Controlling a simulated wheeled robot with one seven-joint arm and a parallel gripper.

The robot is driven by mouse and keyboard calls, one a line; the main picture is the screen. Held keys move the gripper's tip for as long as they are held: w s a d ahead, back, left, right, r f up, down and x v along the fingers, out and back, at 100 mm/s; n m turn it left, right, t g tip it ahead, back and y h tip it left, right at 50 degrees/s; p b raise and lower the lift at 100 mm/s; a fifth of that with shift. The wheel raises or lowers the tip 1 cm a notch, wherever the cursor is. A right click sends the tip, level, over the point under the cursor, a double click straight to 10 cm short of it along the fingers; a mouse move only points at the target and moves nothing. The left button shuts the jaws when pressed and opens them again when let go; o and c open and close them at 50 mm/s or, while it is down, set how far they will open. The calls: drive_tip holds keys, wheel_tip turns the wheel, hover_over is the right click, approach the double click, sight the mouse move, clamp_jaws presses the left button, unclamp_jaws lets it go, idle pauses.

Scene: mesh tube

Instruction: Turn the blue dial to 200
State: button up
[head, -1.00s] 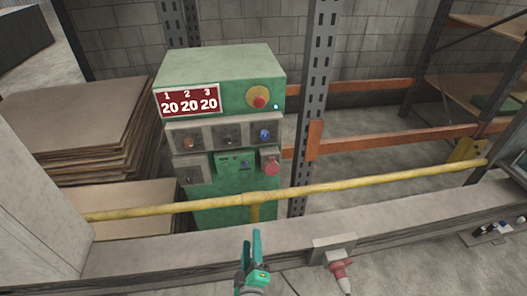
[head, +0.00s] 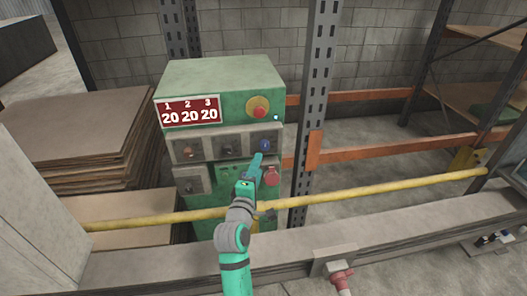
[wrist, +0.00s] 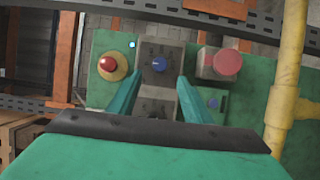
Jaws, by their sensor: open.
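The green control box (head: 215,82) stands behind the yellow rail, with a red display (head: 189,111) reading 20 under each of 1, 2 and 3. The blue dial (head: 265,145) is the rightmost of three dials in the upper row. In the wrist view the blue dial (wrist: 159,64) sits on its grey plate, ahead of and between my fingertips. My gripper (head: 257,160) is open and empty, just below and in front of the blue dial in the head view. It also shows in the wrist view (wrist: 157,85), apart from the dial.
A red emergency button (head: 258,106) on a yellow base is above the dial. The yellow rail (head: 350,191) crosses in front of the box. A metal upright (head: 313,110) stands to the right.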

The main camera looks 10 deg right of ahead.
sight(263, 148)
drive_tip(key=x, duration=0.9)
drive_tip(key=shift+w, duration=0.4)
drive_tip(key=shift+c, duration=0.3)
drive_tip(key=shift+a, duration=0.1)
drive_tip(key=c, duration=1)
